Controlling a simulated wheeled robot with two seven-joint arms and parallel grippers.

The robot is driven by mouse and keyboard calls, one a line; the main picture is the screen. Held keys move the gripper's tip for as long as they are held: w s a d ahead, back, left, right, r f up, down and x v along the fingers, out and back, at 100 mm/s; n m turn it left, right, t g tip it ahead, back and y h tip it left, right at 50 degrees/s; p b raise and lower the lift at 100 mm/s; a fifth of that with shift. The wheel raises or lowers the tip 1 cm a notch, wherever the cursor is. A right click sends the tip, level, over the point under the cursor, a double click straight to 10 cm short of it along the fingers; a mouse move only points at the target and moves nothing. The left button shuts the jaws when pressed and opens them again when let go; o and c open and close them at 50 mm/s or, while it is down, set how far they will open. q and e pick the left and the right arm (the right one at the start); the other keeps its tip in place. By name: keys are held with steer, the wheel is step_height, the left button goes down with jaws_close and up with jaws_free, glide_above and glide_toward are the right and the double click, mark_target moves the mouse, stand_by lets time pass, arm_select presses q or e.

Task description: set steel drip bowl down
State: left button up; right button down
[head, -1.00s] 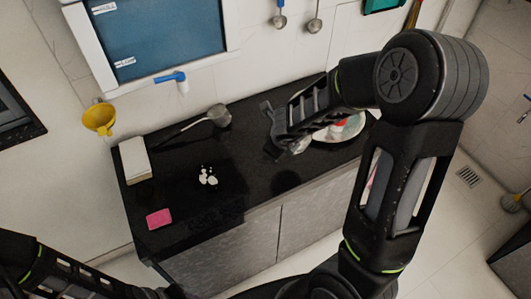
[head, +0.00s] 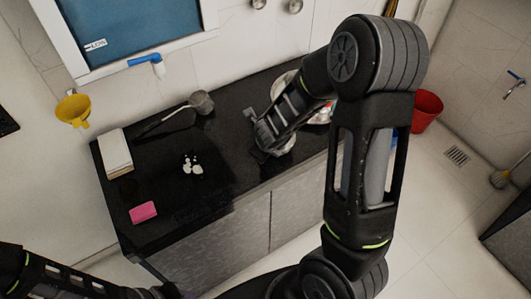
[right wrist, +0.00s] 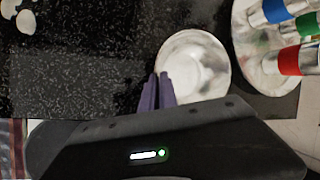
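The steel drip bowl (right wrist: 198,68) is a shallow, pale round bowl in the right wrist view. It also shows in the head view (head: 284,147), partly hidden by my right gripper, low over or on the black counter near its front edge; I cannot tell whether it touches. The purple fingers of my right gripper (right wrist: 159,76) are close together, one on each side of the bowl's left rim. The right gripper also shows in the head view (head: 259,132). My left gripper (head: 188,294) barely shows at the bottom edge; its finger state is unclear.
A larger plate (right wrist: 246,58) with red, green and blue-banded steel items (right wrist: 289,61) stands close to the bowl's right. The counter between is clear.

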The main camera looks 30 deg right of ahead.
steer(key=shift+f, duration=0.45)
steer(key=shift+r, duration=0.1)
steer(key=c, duration=1.6)
jaws_free()
steer(key=shift+c, duration=0.2)
steer(key=shift+s+r, duration=0.1)
steer(key=shift+r, duration=0.25)
steer(key=p+v, duration=0.5)
steer(key=v, duration=0.6)
steer(key=shift+s, duration=0.2)
